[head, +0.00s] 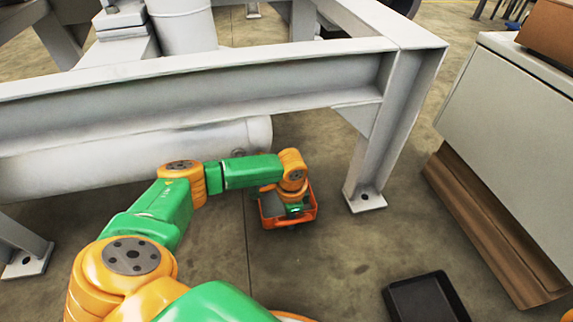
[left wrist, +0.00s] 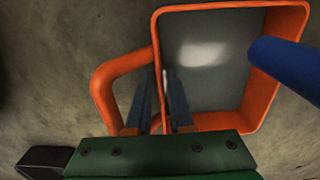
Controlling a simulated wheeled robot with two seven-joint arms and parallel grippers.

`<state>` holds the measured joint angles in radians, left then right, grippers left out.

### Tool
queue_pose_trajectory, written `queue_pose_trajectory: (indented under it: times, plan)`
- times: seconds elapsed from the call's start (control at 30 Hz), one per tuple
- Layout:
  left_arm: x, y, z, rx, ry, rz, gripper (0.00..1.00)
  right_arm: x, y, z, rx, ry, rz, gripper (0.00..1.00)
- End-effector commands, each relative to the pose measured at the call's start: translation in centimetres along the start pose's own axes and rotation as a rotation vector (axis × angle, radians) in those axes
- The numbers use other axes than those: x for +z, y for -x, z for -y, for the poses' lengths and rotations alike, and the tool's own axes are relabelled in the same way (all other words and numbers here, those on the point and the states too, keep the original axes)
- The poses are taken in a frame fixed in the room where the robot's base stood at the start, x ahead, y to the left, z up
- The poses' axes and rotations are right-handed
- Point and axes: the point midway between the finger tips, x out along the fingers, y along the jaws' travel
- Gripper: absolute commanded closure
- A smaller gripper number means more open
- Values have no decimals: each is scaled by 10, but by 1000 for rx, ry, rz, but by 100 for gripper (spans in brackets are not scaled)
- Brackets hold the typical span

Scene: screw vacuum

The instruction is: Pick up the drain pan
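The drain pan (head: 301,214) is an orange open box with a grey inside, on the concrete floor under the grey steel frame. In the left wrist view the pan (left wrist: 278,70) shows a loop handle (left wrist: 100,88) on its left side. My left gripper (head: 294,208) is down at the pan. In the left wrist view my left gripper's fingers (left wrist: 160,85) stand on either side of the pan's left wall, one on the handle side and one on the inner side. Whether they press on the wall cannot be told. My right gripper is out of view.
The steel frame's beam (head: 200,95) and leg (head: 385,140) stand over and right of the pan. A large pipe (head: 100,165) runs behind my left arm. A black tray (head: 425,298) lies at the lower right, near a grey cabinet (head: 510,130).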

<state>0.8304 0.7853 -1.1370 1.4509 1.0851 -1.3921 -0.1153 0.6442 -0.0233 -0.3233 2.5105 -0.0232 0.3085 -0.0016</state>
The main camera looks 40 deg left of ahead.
Motion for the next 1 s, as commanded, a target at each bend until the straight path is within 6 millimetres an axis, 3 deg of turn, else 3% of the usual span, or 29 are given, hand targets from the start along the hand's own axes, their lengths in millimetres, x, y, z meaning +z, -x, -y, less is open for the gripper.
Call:
queue_pose_trajectory:
  times: [0.07, 0.13, 0.17, 1.0]
  plan:
    - [0, 2, 0, 0, 0, 0, 80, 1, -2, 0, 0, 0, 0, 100]
    - [0, 2, 0, 0, 0, 0, 99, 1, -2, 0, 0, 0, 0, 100]
    - [0, 2, 0, 0, 0, 0, 100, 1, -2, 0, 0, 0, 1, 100]
    - [0, 2, 0, 0, -1, -1, 100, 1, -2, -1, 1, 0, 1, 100]
